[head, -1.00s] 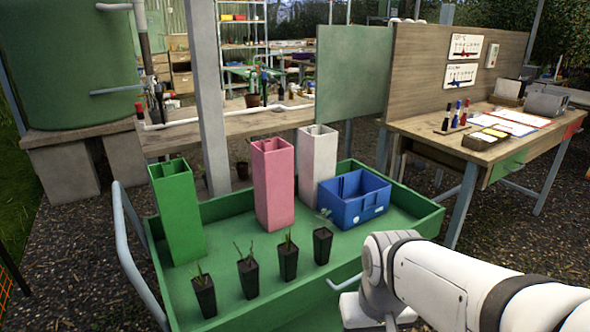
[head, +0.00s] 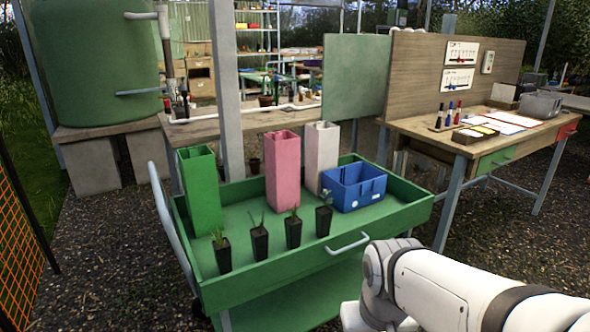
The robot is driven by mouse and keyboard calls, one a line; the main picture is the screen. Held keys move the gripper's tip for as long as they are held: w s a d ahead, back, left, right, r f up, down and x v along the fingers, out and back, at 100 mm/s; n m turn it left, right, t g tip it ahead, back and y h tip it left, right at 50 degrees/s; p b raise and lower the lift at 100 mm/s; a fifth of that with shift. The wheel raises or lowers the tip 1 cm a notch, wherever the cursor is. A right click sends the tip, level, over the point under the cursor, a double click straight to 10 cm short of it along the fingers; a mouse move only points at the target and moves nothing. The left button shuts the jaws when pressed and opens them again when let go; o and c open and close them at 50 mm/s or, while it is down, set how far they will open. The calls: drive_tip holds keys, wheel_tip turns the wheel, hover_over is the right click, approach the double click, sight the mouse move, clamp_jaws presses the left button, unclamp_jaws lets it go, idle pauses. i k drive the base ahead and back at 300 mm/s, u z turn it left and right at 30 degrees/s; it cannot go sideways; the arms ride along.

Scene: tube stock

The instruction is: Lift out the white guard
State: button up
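The white guard (head: 322,158) is a tall, square, open-topped tube. It stands upright in the green cart (head: 390,213), toward the back. The pink guard (head: 283,172) stands to its left, and the green guard (head: 200,188) stands farther left. A blue crate (head: 352,196) sits just right of the white guard and hides part of its lower front. My white arm reaches in from the lower right, well short of the guards. My gripper's fingers do not show in the head view.
Several black pots with seedlings (head: 260,243) line the cart's front. The cart has a grey push handle (head: 170,222) at left and a small front handle (head: 347,243). A wooden desk (head: 487,140) stands at right. Open gravel (head: 105,262) lies left of the cart.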

sight(322, 138)
drive_tip(key=u, duration=0.2)
drive_tip(key=k, duration=0.25)
drive_tip(key=z, duration=0.3)
drive_tip(key=i, duration=0.8)
drive_tip(key=z, duration=0.3)
drive_tip(key=k, duration=0.45)
drive_tip(key=z, duration=0.9)
drive_tip(key=k, duration=0.95)
drive_tip(key=z, duration=0.65)
drive_tip(key=i, duration=0.95)
drive_tip(key=u, duration=0.45)
drive_tip(key=i, duration=1.6)
drive_tip(key=u, duration=1.45)
drive_tip(key=i, duration=1.1)
drive_tip(key=u, duration=0.8)
